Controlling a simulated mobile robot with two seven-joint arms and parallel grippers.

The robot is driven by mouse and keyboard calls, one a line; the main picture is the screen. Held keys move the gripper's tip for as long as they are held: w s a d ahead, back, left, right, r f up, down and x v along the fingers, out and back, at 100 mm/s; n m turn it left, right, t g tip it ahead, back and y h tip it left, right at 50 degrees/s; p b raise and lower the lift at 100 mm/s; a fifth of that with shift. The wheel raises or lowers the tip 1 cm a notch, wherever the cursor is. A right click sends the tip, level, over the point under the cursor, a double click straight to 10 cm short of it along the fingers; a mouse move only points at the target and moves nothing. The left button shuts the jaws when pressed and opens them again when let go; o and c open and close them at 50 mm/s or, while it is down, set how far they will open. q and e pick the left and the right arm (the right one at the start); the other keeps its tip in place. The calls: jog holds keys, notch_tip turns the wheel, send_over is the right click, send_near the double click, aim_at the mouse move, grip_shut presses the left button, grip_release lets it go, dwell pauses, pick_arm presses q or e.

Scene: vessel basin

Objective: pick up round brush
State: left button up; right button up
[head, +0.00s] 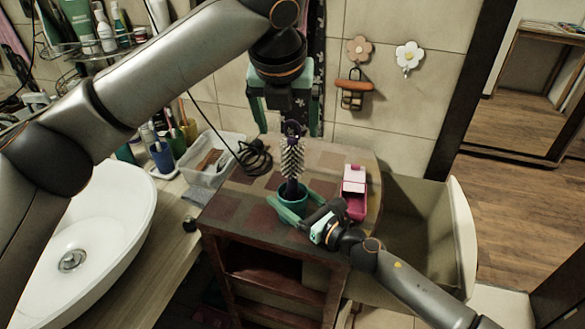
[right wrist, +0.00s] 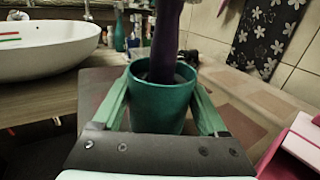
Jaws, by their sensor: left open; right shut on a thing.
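The round brush (head: 292,160) stands upright, bristles up, in a teal cup (head: 292,203) on the tiled top of a small cabinet. Its purple handle (right wrist: 165,45) goes down into the cup in the right wrist view, where the cup (right wrist: 162,100) fills the middle. My right gripper (head: 298,212) is shut on the cup, with one green finger on each side. My left gripper (head: 287,122) is open and points down over the brush, its fingers on either side of the brush's top end. The brush's lower end is hidden inside the cup.
A pink box (head: 354,193) stands right of the cup. A clear bin (head: 212,160) and a coiled black cable (head: 254,157) are at the left. A white basin (head: 95,240) is further left, and a bathtub (head: 455,225) is at the right. The wall is close behind.

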aim_at(292, 147)
pick_arm(q)
jog(key=x, duration=0.7)
jog(key=shift+s+d+f, duration=0.1)
jog(key=shift+s+f, duration=0.05)
jog(key=shift+s, duration=0.1)
jog(key=shift+s+x, duration=0.15)
jog(key=shift+x, duration=1.15)
jog(key=shift+s+x, duration=0.1)
jog(key=shift+x, duration=1.15)
jog(key=shift+f, duration=0.1)
grip_shut()
